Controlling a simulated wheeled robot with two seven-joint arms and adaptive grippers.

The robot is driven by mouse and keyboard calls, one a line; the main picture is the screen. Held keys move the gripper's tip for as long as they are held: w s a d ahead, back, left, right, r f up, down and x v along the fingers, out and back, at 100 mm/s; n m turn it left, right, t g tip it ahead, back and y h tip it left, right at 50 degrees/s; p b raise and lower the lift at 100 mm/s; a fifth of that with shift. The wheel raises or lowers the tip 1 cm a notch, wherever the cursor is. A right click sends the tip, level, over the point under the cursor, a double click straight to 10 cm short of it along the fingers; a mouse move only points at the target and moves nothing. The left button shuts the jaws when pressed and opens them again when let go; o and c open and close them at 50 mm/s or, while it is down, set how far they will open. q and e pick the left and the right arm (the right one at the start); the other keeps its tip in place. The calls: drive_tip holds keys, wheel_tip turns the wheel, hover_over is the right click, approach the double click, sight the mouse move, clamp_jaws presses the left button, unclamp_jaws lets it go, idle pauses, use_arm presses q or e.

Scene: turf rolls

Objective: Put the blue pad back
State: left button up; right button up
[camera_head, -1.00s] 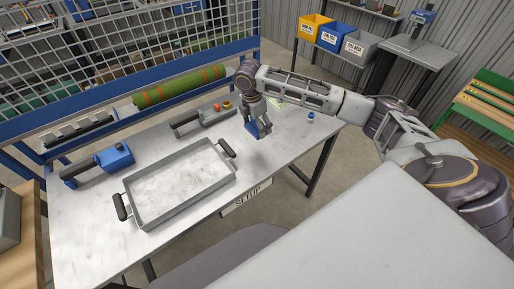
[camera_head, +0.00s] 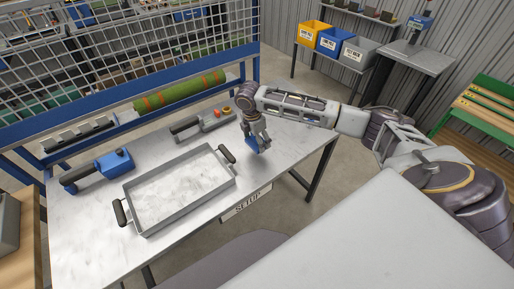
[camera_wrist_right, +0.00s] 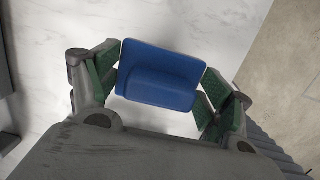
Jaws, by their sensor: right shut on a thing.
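The blue pad (camera_wrist_right: 160,75) is a rounded rectangular block with a raised part, held between the green-lined fingers of my right gripper (camera_wrist_right: 152,80) in the right wrist view. In the head view my right gripper (camera_head: 258,143) points down over the right part of the white table, with the blue pad (camera_head: 253,146) at its fingertips. I cannot tell exactly how high the pad is above the table. My left gripper is not in view.
A grey metal tray with dark handles (camera_head: 183,219) lies left of the gripper on the table (camera_head: 75,245). A blue tool (camera_head: 112,163), a grey tool (camera_head: 187,128) and a green roll (camera_head: 180,91) lie behind. The table's front right edge is close to the gripper.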

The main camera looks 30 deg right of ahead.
sight(257, 148)
drive_tip(key=shift+f, duration=0.1)
drive_tip(key=shift+f, duration=2.4)
drive_tip(key=o, duration=1)
drive_tip(key=shift+f, duration=0.1)
drive_tip(key=shift+o, duration=0.2)
drive_tip(key=r, duration=0.4)
drive_tip(key=a+r, duration=0.1)
drive_tip(key=r, duration=0.7)
drive_tip(key=shift+a+b, duration=0.3)
drive_tip(key=shift+a, duration=0.1)
